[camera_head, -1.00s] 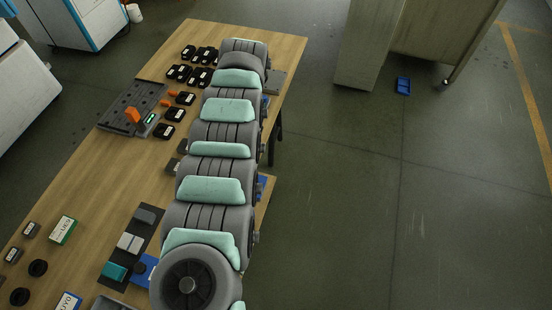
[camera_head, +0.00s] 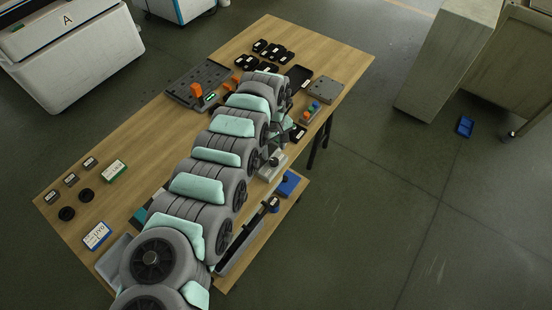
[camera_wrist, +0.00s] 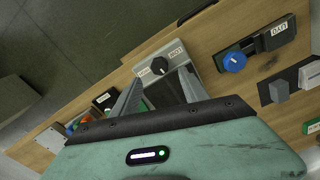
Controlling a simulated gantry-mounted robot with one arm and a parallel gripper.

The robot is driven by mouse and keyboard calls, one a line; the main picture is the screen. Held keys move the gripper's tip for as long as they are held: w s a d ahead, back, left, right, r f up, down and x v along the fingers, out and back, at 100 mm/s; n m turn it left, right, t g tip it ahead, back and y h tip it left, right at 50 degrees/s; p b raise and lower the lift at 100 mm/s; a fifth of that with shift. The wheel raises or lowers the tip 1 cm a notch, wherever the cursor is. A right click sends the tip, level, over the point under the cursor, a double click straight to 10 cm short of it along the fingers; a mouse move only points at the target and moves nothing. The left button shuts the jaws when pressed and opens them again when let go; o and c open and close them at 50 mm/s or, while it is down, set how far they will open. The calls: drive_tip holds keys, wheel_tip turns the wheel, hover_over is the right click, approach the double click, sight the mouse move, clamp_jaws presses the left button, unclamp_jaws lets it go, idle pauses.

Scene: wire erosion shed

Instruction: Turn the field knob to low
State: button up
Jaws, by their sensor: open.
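A black knob (camera_wrist: 160,68) sits on a light grey box (camera_wrist: 176,49) in the wrist view. One label beside it seems to read LOW (camera_wrist: 178,52); another label (camera_wrist: 143,72) is hard to read. The grey box (camera_head: 267,171) also shows near the table's right edge in the head view, with the black knob (camera_head: 274,161) on it. My gripper (camera_wrist: 160,77) is open, its two fingers apart in front of the box, with the knob seen between and beyond their tips. I cannot tell whether they touch it. In the head view my arm mostly hides the gripper.
A blue knob (camera_wrist: 235,62) on a dark mount stands right of the box in the wrist view.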

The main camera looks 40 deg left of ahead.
sight(274, 161)
wheel_tip(274, 161, down, 6)
drive_tip(key=shift+d+f+b, duration=0.1)
drive_tip(key=shift+f+b, duration=0.05)
drive_tip(key=shift+b, duration=0.55)
clamp_jaws()
